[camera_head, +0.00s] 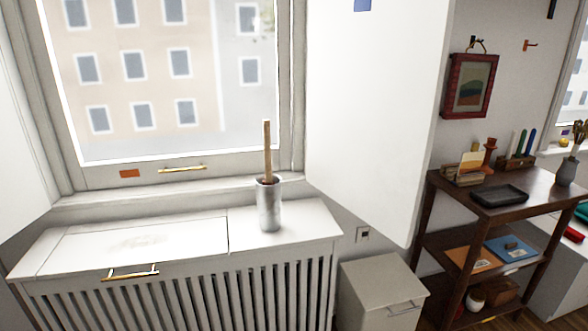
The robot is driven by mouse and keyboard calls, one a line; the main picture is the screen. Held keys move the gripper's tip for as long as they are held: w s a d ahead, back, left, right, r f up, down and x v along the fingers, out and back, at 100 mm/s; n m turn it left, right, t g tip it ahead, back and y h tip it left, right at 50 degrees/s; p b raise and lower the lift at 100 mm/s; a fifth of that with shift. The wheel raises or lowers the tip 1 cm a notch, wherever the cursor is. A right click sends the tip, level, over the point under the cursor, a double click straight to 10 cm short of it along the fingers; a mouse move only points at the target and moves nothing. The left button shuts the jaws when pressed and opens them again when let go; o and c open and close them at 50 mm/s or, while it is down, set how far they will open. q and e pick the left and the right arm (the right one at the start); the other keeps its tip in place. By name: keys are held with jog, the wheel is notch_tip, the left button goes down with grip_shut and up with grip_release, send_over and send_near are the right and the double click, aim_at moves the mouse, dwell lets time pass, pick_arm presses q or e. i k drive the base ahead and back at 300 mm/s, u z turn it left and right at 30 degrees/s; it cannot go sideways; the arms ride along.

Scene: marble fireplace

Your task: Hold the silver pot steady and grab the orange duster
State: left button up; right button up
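A silver cylindrical pot (269,207) stands upright on the right part of the white radiator cover, below the window. A long tan stick (267,148) rises nearly straight up out of it; I take it to be the handle of the duster. A little reddish-brown shows at the pot's mouth around the stick. The rest of what is in the pot is hidden by its wall, and no orange duster head is visible. Neither of my grippers is in view.
The white radiator cover (205,226) has a lid panel with a brass handle (132,272); its top is clear around the pot. An open white shutter (370,110) is to the right. A grey cabinet (383,288) and a dark shelf (525,187) with small items stand further right.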

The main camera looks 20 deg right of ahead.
aim_at(266, 131)
jog(key=u, duration=1.15)
jog(key=i, duration=0.7)
jog(key=z, duration=1)
